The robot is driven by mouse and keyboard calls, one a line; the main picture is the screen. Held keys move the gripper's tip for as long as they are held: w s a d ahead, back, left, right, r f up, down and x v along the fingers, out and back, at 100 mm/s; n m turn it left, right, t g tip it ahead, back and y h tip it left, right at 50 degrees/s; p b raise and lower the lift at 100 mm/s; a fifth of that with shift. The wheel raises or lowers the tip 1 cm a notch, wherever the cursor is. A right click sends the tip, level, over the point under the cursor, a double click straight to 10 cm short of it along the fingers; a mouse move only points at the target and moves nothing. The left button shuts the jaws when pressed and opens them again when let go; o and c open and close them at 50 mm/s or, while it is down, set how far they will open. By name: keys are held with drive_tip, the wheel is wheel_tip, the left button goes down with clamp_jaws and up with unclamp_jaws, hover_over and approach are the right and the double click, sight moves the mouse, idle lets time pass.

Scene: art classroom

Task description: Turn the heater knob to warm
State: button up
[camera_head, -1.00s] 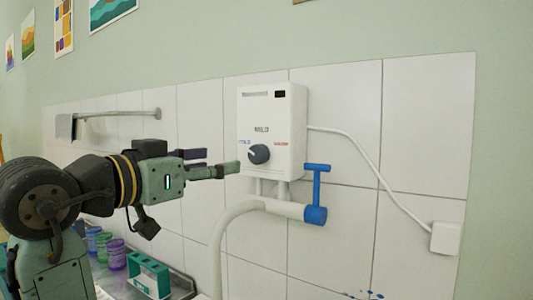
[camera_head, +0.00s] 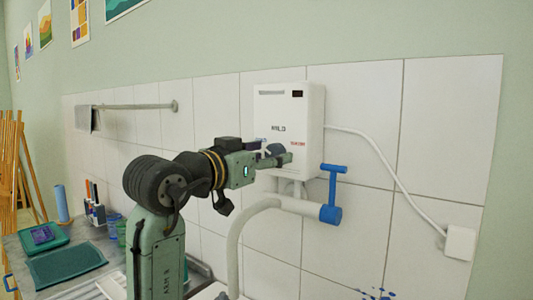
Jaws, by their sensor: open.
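The white heater box (camera_head: 297,110) is fixed to the tiled wall, with the word "MILD" on its front. Its dark round knob (camera_head: 277,149) is low on the front, partly hidden by my fingers. A red label shows to the right of the knob, and a small blue one at its left is mostly covered. Its pointer direction cannot be made out. My gripper (camera_head: 276,158) is open at the knob, its fingers around or just in front of it; contact cannot be told.
A blue tap handle (camera_head: 332,195) on a white pipe (camera_head: 260,207) is just below right of the heater. A white cable runs to a wall box (camera_head: 460,243). A wall rail (camera_head: 130,107) is at left.

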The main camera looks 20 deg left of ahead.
drive_tip(key=shift+c, duration=0.3)
drive_tip(key=c, duration=1.1)
